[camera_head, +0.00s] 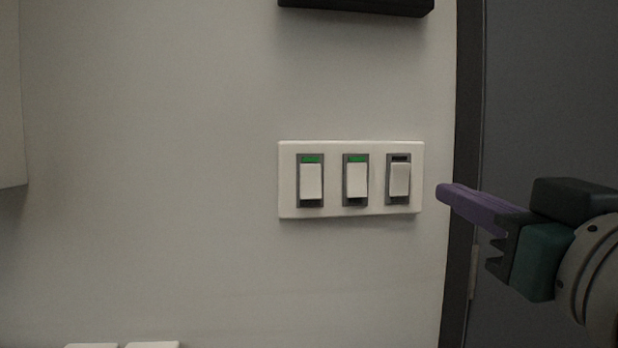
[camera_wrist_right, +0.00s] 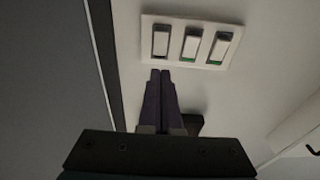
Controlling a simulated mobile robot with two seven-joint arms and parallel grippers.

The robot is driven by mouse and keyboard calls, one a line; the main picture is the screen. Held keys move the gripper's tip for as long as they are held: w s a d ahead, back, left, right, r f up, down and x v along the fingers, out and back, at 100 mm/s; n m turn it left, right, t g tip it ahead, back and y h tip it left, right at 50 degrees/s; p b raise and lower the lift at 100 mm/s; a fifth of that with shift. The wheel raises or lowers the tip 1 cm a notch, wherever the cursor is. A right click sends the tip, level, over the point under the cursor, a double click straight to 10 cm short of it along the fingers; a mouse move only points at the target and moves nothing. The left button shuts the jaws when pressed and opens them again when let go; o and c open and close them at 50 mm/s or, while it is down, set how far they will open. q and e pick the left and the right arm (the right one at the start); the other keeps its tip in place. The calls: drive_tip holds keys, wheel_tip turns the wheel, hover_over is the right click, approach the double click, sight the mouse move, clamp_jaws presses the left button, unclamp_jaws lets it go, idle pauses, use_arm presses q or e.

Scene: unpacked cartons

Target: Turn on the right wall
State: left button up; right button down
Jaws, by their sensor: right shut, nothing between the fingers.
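A white wall plate (camera_head: 350,213) holds three rocker switches in the head view. The left switch (camera_head: 311,182) and the middle switch (camera_head: 357,180) each show a green strip at the top. The right switch (camera_head: 399,180) shows a dark strip and no green. My right gripper (camera_head: 441,190) has purple fingers, shut and empty, a little to the right of the plate. In the right wrist view the shut fingertips (camera_wrist_right: 160,72) point at the plate (camera_wrist_right: 178,20), near the switch with the dark strip (camera_wrist_right: 160,41). I cannot tell whether they touch anything. My left gripper is not in view.
A dark door or panel (camera_head: 540,90) with a dark frame (camera_head: 463,120) stands right of the plate. A black box (camera_head: 355,6) is on the wall above. White items (camera_head: 152,345) show at the bottom edge. The wall left of the plate is bare.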

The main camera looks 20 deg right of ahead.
sight(402, 167)
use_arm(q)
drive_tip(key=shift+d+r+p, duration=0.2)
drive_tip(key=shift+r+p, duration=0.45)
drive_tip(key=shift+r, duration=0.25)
use_arm(e)
drive_tip(key=x, duration=0.9)
drive_tip(key=shift+w+d, duration=0.15)
drive_tip(key=shift+w, duration=0.15)
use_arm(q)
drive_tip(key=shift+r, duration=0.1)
use_arm(e)
drive_tip(key=shift+r, duration=0.1)
